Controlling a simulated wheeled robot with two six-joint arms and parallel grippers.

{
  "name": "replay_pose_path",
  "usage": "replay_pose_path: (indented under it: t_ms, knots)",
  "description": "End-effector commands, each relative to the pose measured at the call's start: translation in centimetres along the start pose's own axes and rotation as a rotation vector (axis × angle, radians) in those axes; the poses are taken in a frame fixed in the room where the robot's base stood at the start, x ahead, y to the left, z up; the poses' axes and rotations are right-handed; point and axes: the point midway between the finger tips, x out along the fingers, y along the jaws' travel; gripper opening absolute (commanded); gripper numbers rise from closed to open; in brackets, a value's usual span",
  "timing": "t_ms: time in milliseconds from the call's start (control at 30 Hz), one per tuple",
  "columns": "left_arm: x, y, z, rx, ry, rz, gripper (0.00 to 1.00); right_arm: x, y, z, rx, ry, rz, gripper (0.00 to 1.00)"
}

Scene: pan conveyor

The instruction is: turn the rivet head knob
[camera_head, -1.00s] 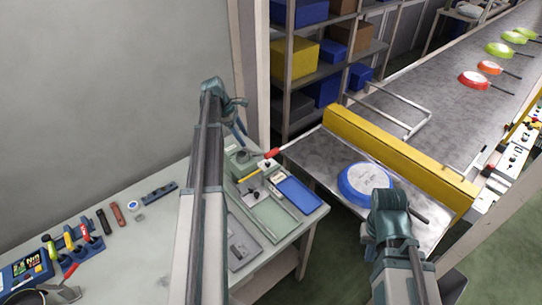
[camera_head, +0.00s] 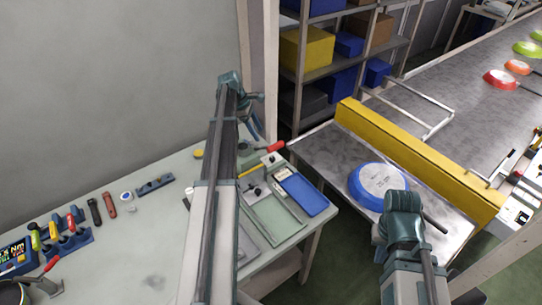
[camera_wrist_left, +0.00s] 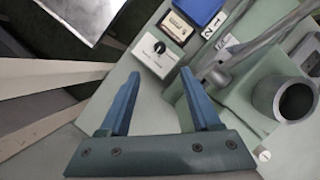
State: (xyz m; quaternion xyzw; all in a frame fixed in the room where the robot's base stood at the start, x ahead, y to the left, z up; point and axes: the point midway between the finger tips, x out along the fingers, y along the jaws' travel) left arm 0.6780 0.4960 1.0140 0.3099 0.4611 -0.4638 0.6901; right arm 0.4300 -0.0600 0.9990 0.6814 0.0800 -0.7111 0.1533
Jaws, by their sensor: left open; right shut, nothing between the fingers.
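A small white box with a black knob (camera_wrist_left: 159,47) sits on the green bench in the left wrist view, ahead of my left fingers. In the head view a like knob box (camera_head: 270,159) is at the bench's far right corner; the label is too small to read. My left gripper (camera_wrist_left: 160,98) is open and empty, its two blue fingers apart and short of the knob. In the head view the left gripper (camera_head: 256,125) hangs above the far bench edge. My right gripper (camera_head: 380,238) is beside the blue pan, its fingers mostly hidden by its wrist.
A cream meter box (camera_wrist_left: 176,27) and a blue tray (camera_head: 304,194) stand close to the knob box. A red-handled lever (camera_head: 275,147) and a grey cylinder (camera_wrist_left: 284,97) are nearby. A blue pan (camera_head: 378,180) lies on the metal table. Tools line the left bench.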

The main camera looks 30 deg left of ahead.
Motion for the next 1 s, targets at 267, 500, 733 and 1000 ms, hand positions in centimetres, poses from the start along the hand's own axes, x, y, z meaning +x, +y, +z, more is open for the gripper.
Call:
replay_pose_path:
  t_ms: [267, 500, 733, 1000]
  knots:
    - [1.6, 0.0, -0.1, 0.000, 0.000, 0.000, 0.64, 1.6, -0.1, -0.1, 0.001, 0.000, 0.000, 0.00]
    - [4.8, 0.0, -0.2, 0.000, 0.000, 0.000, 0.64, 4.5, -0.4, -0.3, 0.001, 0.000, 0.000, 0.00]
    - [8.3, 0.0, -0.2, 0.001, 0.000, -0.001, 0.64, 7.7, -0.7, -0.5, 0.001, 0.000, 0.000, 0.00]
    - [12.3, 0.0, -0.2, 0.001, 0.000, 0.000, 0.64, 11.3, -1.1, -0.7, 0.001, 0.000, 0.000, 0.00]
